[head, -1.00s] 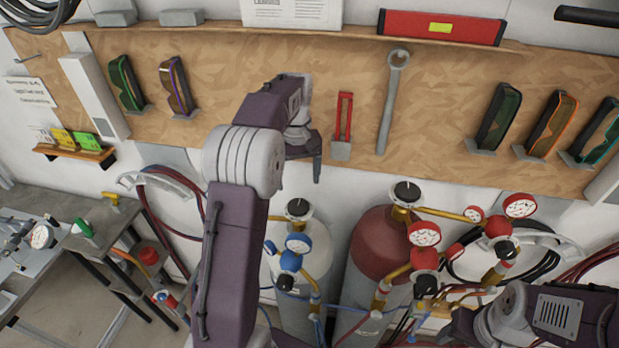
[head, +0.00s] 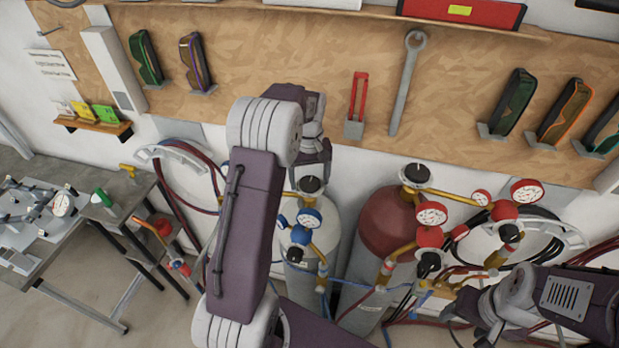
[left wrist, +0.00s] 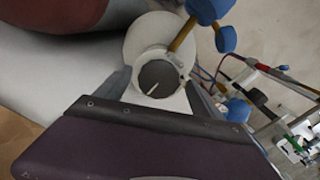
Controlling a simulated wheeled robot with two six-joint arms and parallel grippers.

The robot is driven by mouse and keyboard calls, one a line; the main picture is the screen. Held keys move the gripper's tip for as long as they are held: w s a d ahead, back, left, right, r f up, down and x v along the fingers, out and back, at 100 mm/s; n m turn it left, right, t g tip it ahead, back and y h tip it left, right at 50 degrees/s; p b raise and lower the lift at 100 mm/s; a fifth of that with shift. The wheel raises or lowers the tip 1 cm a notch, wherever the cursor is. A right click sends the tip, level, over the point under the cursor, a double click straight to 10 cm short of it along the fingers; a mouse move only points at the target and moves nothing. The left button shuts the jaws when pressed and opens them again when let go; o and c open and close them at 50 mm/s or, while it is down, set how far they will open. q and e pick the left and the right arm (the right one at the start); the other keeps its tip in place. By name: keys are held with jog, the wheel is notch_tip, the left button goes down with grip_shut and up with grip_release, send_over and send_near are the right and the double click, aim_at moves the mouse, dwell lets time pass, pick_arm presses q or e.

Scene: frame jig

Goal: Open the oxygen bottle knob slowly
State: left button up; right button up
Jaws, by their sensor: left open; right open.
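The oxygen bottle (head: 296,283) is the pale cylinder with the blue regulator (head: 307,220). Its dark round knob (head: 311,185) sits on top and has a light pointer mark. My left gripper (head: 312,178) is open over the knob. In the left wrist view the knob (left wrist: 158,78) lies between the two spread fingers of my left gripper (left wrist: 157,86); I cannot tell whether they touch it. My forearm hides part of the bottle's left side. My right gripper (head: 462,306) is open and empty at the lower right, partly hidden.
A red-topped bottle (head: 385,220) with red regulators (head: 430,237) stands close on the right. Hoses hang on both sides. A metal table (head: 100,245) stands at the left.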

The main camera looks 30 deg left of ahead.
pick_arm(q)
jog(key=shift+w, duration=0.1)
jog(key=c, duration=1.4)
jog(key=shift+n, duration=0.3)
jog(key=shift+n+p, duration=0.4)
jog(key=shift+n, duration=0.1)
jog(key=shift+n+p, duration=0.5)
jog(key=shift+n, duration=1.5)
jog(key=o, duration=1.3)
jog(key=shift+o, duration=0.5)
jog(key=shift+w+a, duration=0.1)
jog(key=shift+a, duration=0.1)
